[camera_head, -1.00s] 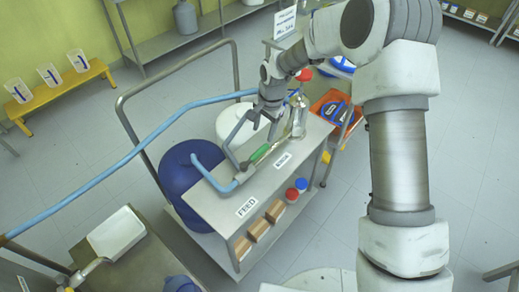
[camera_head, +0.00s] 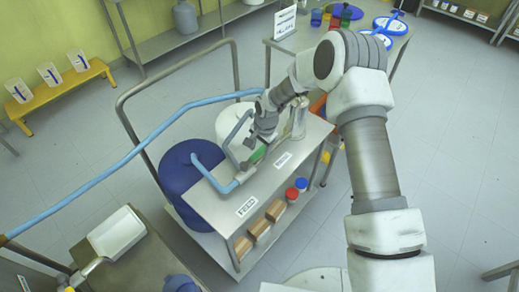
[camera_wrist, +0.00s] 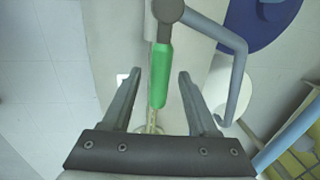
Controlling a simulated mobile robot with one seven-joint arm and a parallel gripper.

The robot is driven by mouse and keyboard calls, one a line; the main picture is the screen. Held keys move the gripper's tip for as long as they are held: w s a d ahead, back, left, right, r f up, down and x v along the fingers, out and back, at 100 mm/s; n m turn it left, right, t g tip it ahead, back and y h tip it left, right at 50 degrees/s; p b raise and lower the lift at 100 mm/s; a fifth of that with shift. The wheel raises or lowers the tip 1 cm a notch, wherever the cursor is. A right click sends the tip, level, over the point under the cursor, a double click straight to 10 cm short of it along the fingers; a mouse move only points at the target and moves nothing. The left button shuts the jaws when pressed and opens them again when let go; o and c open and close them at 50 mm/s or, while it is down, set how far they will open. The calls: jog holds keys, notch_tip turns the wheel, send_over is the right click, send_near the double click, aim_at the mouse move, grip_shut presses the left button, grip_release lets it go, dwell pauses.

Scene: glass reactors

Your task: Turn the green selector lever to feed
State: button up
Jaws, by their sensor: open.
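The green selector lever (camera_head: 258,155) is on the grey metal cart top, in line with the pipe fitting. Its free end points to the far side, away from the FEED label (camera_head: 246,206). A second label (camera_head: 282,160) lies beside the lever, too small to read. My gripper (camera_head: 252,156) is over the lever and partly hides it. In the wrist view, the green handle (camera_wrist: 160,75) appears between the two spread fingers of my open gripper (camera_wrist: 160,74), with a gap on each side. I cannot tell whether the fingers are down at its height.
A blue pipe (camera_head: 120,165) runs from the left to the cart and the bent pipes stand beside the lever. A blue drum (camera_head: 185,170) and a white drum (camera_head: 228,125) are behind the cart.

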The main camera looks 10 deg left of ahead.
grip_shut()
dwell(1.3)
